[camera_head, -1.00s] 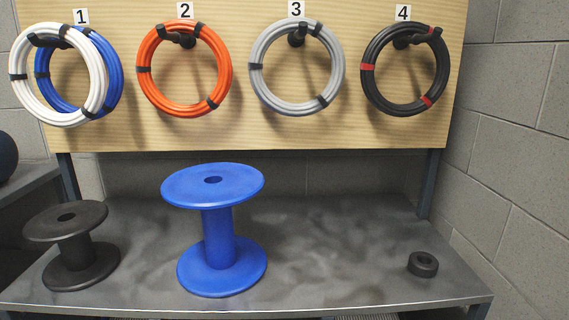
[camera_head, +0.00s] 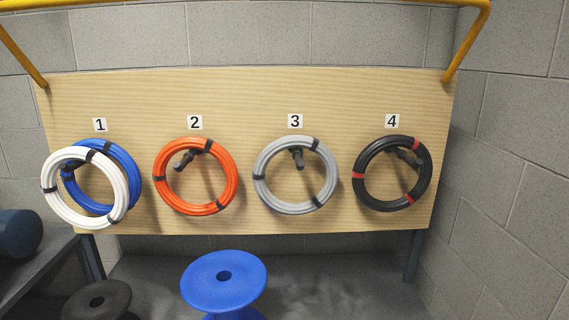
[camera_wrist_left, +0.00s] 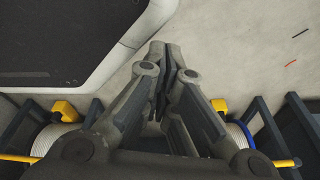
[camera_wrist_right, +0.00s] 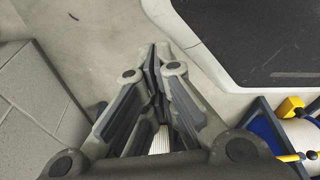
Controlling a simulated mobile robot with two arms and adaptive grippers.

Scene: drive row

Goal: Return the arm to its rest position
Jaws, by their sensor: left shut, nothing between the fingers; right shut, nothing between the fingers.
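My left gripper (camera_wrist_left: 168,62) shows in the left wrist view with its fingers together and nothing between them, above a pale floor. My right gripper (camera_wrist_right: 155,62) shows in the right wrist view, also shut and empty, above the floor. Neither gripper shows in the head view. In the head view, a wooden board holds a white coil (camera_head: 56,205) and a blue coil (camera_head: 124,165) on peg 1, an orange coil (camera_head: 231,180) on peg 2, a grey coil (camera_head: 262,185) on peg 3 and a black coil (camera_head: 362,188) on peg 4.
Below the board (camera_head: 300,90) are a blue spool (camera_head: 245,275) and a dark spool (camera_head: 85,303) on a grey table (camera_head: 340,285). A yellow rail (camera_head: 350,4) runs above. A block wall (camera_head: 520,200) stands at the right. Racks with drums flank the left wrist view's bottom.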

